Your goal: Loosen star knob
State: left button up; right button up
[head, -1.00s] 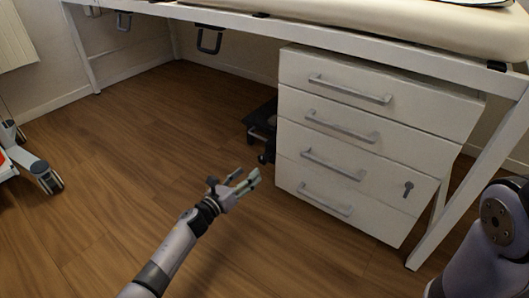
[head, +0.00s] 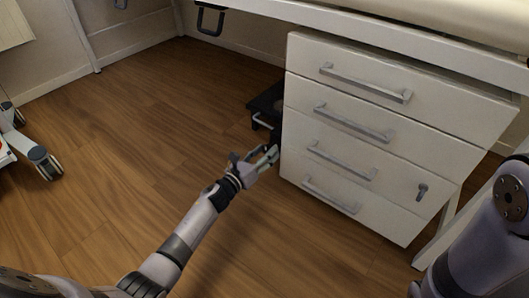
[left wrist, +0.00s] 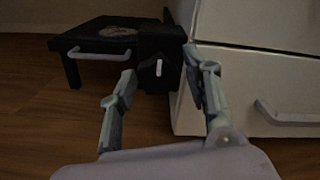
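A low black stand (head: 265,104) is on the floor against the left side of the white drawer cabinet. In the left wrist view the stand (left wrist: 82,38) has a pale handle on its front. A dark block (left wrist: 153,52) with a small light upright mark is at its right end. It may carry the star knob, but the knob's shape is too dark to make out. My left gripper (head: 268,157) is open and empty beside the cabinet's left edge. In the left wrist view its fingers (left wrist: 163,82) stand either side of the dark block, apparently short of it. My right gripper is not in view.
The white drawer cabinet (head: 381,135) with grey handles is close right of my left gripper, under a bench-like white frame (head: 340,24). A wheeled base (head: 38,158) stands far left. The wood floor between is clear.

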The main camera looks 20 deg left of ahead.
pick_arm(q)
jog(key=c, duration=0.9)
